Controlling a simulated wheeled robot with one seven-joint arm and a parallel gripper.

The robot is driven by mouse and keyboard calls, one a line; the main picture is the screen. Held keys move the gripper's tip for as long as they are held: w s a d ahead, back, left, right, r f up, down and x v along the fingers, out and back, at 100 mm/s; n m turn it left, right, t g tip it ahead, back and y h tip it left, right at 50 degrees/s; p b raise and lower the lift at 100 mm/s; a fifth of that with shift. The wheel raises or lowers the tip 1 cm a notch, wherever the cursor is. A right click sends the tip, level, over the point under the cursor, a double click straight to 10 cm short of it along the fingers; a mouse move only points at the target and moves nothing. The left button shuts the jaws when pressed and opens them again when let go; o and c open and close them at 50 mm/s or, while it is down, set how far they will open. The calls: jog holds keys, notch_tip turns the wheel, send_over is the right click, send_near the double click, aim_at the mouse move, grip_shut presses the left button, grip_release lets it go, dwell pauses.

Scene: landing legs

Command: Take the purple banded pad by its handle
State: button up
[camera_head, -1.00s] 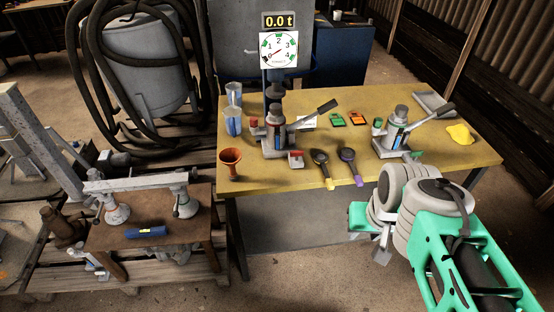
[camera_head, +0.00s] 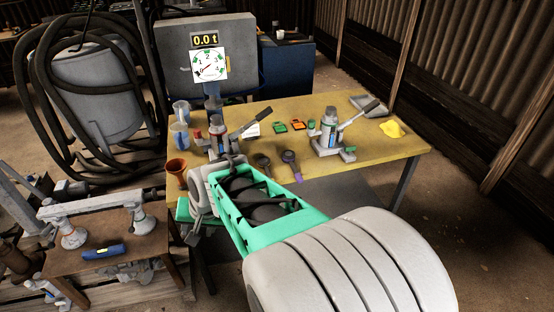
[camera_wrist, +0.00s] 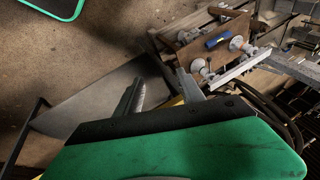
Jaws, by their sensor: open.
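The purple banded pad (camera_head: 289,156) is a dark round pad with a purple band and handle. It lies on the yellow table (camera_head: 360,164), its handle (camera_head: 298,177) towards the near edge. A similar dark pad (camera_head: 262,160) lies just left of it, its lower part hidden by my arm. My gripper (camera_head: 194,232) is at the table's front left, left of the purple pad and apart from it. In the wrist view my gripper (camera_wrist: 162,88) has its two grey fingers spread with nothing between them. No pad shows in the wrist view.
An orange cup (camera_head: 176,171) and a jack (camera_head: 217,138) stand near my forearm. Another jack (camera_head: 328,132) stands right of the pads, with a yellow lump (camera_head: 392,129) beyond. A low brown bench (camera_head: 112,258) with a blue level (camera_head: 103,252) is at left.

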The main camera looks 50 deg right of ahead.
jog(key=w+d+f+m+t, duration=0.1)
jog(key=w+d+f+m, duration=0.2)
jog(key=d+m, duration=0.35)
jog(key=m+t+h, duration=0.6)
jog(key=m+h, duration=0.1)
jog(key=m, duration=2)
send_near(299, 177)
jog(key=w, duration=0.2)
jog(key=shift+h, duration=0.3)
jog(key=x, duration=0.5)
jog(key=p+x, duration=0.1)
jog(key=x, duration=0.2)
jog(key=shift+s+d+f, duration=0.25)
jog(key=shift+s+f, duration=0.05)
jog(key=shift+s, duration=0.05)
jog(key=shift+c, duration=0.3)
grip_shut()
